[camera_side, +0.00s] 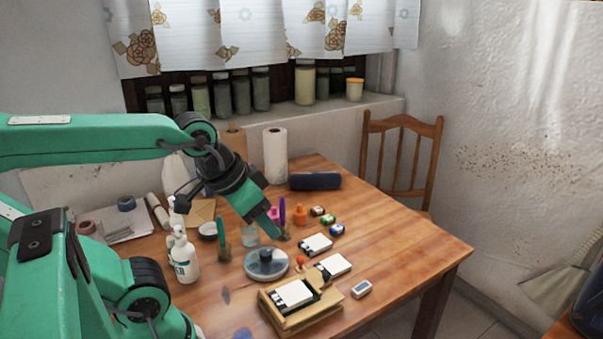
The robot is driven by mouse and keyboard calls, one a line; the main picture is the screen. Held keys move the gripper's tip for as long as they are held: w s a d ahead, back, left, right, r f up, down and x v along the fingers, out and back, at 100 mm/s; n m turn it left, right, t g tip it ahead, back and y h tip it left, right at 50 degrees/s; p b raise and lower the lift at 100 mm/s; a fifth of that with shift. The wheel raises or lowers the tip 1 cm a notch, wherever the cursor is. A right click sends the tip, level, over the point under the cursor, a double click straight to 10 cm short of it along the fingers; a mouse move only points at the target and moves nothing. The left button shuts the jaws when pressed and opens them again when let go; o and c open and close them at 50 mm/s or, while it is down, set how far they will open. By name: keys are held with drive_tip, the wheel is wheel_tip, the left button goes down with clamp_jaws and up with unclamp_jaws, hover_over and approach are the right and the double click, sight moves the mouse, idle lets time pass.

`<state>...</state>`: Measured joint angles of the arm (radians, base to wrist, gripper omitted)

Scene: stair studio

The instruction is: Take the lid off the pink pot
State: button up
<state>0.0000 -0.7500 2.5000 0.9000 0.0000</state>
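The pink pot (274,212) is small and stands on the table, partly hidden behind the right finger of my gripper. I cannot make out its lid clearly. In the picture, the pink pot lies behind the right finger rather than between the fingertips; I cannot tell the exact distance.
An upright purple object (282,210) and an orange pot (300,214) stand beside the pink pot. A clear glass (250,236) shows between the fingers. A round dish (266,264), a white pump bottle (184,258) and a wooden box (300,315) are nearby.

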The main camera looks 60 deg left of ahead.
drive_tip(key=shift+o, duration=0.5)
drive_tip(key=n+g, duration=0.5)
hover_over(274, 212)
drive_tip(key=f, duration=1.1)
drive_tip(key=shift+w+a+f, duration=0.2)
drive_tip(key=shift+w+f, duration=0.2)
drive_tip(key=shift+a+f, duration=0.3)
drive_tip(key=shift+a, duration=0.1)
drive_tip(key=shift+f, duration=1.3)
